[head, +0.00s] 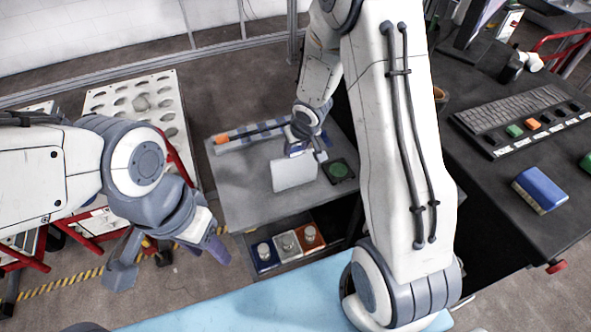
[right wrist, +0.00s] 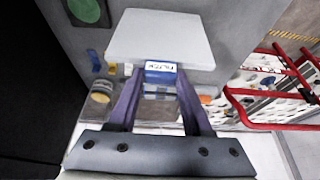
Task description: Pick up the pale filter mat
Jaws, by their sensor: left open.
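The pale filter mat (head: 293,174) is a flat, whitish slab over the grey table in the middle of the head view. It fills the upper middle of the right wrist view (right wrist: 160,38), with a blue tab (right wrist: 160,70) bearing a white label at its near edge. My right gripper (head: 305,151) reaches it from above; in the right wrist view its two purple fingers close on the tab from both sides. I cannot tell whether the mat touches the table. My left gripper (head: 168,262) is open and empty, at lower left, away from the mat.
The grey table (head: 243,190) has a dark square with a green disc (head: 339,170) right of the mat. Small containers (head: 288,244) sit in a low shelf. A white rack with holes (head: 100,98) stands left. A dark desk holds a keyboard (head: 515,112) and blue box (head: 541,189).

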